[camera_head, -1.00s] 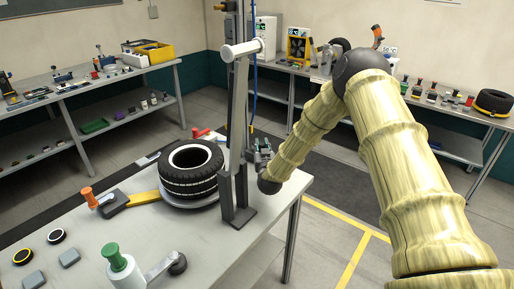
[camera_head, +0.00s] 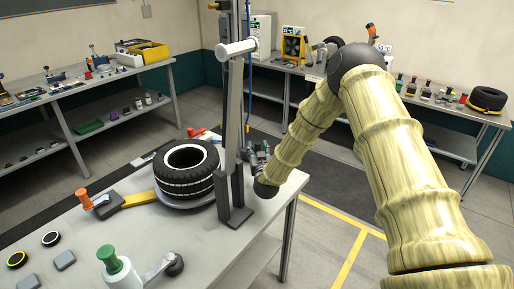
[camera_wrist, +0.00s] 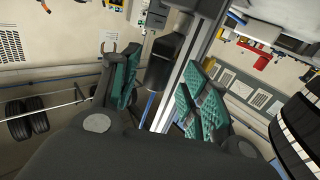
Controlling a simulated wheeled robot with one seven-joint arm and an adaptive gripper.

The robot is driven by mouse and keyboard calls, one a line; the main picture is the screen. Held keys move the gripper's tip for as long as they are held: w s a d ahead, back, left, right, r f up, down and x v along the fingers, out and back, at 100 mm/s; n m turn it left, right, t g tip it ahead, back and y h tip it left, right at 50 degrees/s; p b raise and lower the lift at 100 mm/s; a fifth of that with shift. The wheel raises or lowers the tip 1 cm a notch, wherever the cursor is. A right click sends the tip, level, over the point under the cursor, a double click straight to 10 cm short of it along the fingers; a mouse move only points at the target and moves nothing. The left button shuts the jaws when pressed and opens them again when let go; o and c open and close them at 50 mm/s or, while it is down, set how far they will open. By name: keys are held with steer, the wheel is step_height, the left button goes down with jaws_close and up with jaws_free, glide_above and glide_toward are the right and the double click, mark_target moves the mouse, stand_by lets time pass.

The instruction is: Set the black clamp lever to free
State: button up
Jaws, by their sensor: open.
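My gripper (camera_wrist: 160,92) is open in the wrist view, with teal ridged pads on both fingers. A black handle-like cylinder (camera_wrist: 163,62), which looks like the clamp lever, shows between the two fingers beside a grey metal post (camera_wrist: 188,70). I cannot tell whether the pads touch it. In the head view my gripper (camera_head: 255,158) is just right of the upright post (camera_head: 233,120), low down near the bench top. The lever is not clear there. The black tyre (camera_head: 187,170) lies on a round plate left of the post; it also shows in the wrist view (camera_wrist: 300,130).
The bench (camera_head: 190,250) holds an orange-handled tool (camera_head: 97,203), a green-knobbed device (camera_head: 110,262) and small round and grey parts. A red handle (camera_head: 196,133) is behind the tyre. Other benches stand at the left and back right. The floor between is clear.

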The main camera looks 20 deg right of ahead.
steer(key=s+a, duration=0.1)
steer(key=s, duration=0.8)
steer(key=shift+s+a, duration=0.35)
steer(key=shift+a, duration=0.05)
